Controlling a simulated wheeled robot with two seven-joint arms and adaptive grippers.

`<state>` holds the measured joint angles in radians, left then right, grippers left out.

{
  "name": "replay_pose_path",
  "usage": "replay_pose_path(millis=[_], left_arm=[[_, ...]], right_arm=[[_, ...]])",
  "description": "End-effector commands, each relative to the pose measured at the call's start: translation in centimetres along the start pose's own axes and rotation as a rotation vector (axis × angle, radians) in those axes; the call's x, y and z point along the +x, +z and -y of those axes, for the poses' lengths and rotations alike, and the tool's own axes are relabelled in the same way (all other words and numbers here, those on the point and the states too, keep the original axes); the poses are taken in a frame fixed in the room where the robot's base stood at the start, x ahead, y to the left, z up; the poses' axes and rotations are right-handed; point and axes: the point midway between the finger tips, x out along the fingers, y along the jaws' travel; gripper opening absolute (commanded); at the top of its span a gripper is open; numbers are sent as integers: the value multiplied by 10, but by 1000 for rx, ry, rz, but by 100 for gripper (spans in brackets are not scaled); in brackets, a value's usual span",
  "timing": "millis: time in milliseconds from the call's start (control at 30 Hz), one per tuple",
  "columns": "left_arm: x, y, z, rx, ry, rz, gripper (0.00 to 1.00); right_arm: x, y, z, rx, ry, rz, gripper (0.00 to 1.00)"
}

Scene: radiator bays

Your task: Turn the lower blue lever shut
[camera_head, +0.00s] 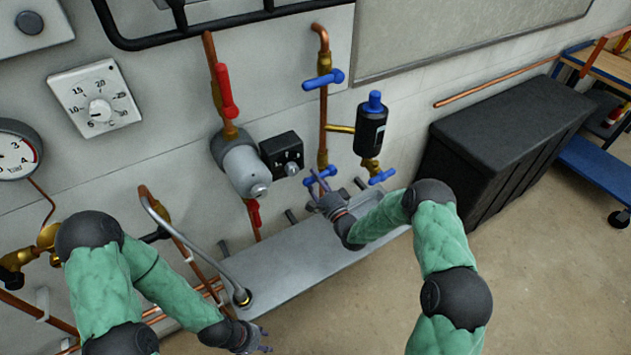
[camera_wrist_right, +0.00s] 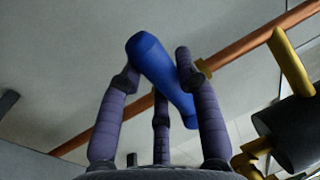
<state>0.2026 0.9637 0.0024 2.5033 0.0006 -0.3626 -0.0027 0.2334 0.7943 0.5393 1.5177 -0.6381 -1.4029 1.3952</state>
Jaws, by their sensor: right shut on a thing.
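The lower blue lever (camera_head: 326,172) sits on the vertical copper pipe below the brass tee. In the right wrist view the lever (camera_wrist_right: 158,68) lies between my right gripper's fingers and runs crosswise to the copper pipe (camera_wrist_right: 236,50) behind it. My right gripper (camera_head: 321,186) is shut on this lever; its fingers also show in the wrist view (camera_wrist_right: 160,80). Where fingers touch the lever is partly hidden. The upper blue lever (camera_head: 323,80) also lies across the pipe. My left gripper (camera_head: 266,341) is low at the bottom, away from the levers; its opening is unclear.
A black cylinder with a blue cap (camera_head: 371,125) hangs right of the pipe, with a small blue handle (camera_head: 382,176) below it. Red levers (camera_head: 226,92) and a grey pump (camera_head: 241,166) are to the left. A grey tray (camera_head: 290,285) lies below. A black chest (camera_head: 500,140) stands right.

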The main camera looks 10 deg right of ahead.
Motion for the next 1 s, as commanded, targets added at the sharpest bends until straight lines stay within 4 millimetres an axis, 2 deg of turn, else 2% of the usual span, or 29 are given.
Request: replay_pose_path(millis=[567,600,700,1000], left_arm=[[0,0,0,0,0,0,40],[-1,0,0,0,0,0,40],[-1,0,0,0,0,0,40],[0,0,0,0,0,0,40]], right_arm=[[1,-1,3,36,-3,-10,0],[1,-1,3,36,-3,-10,36],[1,-1,3,34,-3,-9,59],[0,0,2,34,-1,-8,59]])
